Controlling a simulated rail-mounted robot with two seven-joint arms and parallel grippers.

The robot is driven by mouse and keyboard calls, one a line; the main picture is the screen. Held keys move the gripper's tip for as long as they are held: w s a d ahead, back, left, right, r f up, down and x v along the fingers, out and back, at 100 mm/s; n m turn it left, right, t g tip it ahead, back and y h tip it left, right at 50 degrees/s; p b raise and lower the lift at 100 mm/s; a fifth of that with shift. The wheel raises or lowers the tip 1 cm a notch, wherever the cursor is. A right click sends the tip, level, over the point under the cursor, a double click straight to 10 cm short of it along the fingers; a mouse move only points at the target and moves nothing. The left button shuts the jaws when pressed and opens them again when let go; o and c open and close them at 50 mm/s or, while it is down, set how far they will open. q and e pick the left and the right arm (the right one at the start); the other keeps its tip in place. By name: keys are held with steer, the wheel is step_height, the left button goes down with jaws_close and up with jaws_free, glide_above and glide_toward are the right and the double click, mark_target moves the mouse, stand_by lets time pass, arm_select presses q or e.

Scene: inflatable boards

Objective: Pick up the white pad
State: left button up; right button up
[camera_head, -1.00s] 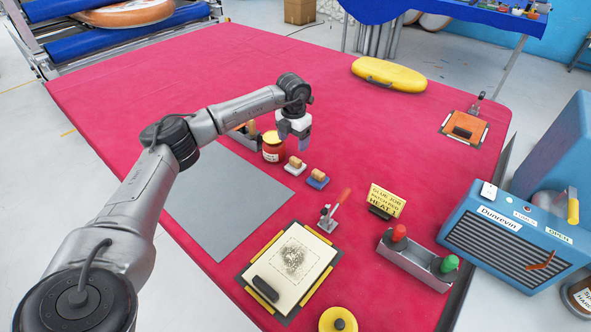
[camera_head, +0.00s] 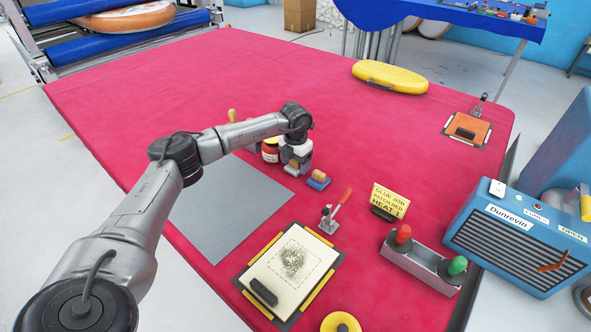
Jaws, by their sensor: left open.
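The white pad (camera_head: 290,171) is a small block with a white base, lying on the red table cover. It is mostly hidden under my left gripper (camera_head: 294,164). My left gripper points down with its fingers low at the pad, open; I cannot tell whether they touch it. A similar pad with a blue base and tan grip (camera_head: 318,180) lies just to the right of it, apart. My right gripper is not in view.
A red jar (camera_head: 270,151) stands close to the left of my gripper. A grey mat (camera_head: 225,205) lies in front. A red-handled clamp (camera_head: 332,217), a yellow sign (camera_head: 390,200) and a blue heater (camera_head: 520,235) are to the right.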

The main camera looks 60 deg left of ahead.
arm_select(q)
steer(key=shift+c, duration=0.3)
steer(key=c, duration=0.6)
steer(key=shift+r, duration=0.1)
steer(key=shift+c, duration=0.2)
steer(key=shift+r, duration=0.3)
step_height(320, 180, up, 4)
steer(key=shift+f+p, duration=0.25)
steer(key=shift+p, duration=0.8)
steer(key=d+r+p, duration=0.1)
steer(key=d+r, duration=0.2)
steer(key=d, duration=0.3)
steer(key=w+d+r+p, duration=0.1)
steer(key=d+r+p, duration=0.1)
steer(key=d, duration=0.3)
steer(key=shift+w+d+r, duration=0.2)
steer(key=shift+d+r, duration=0.15)
steer(key=shift+r, duration=0.45)
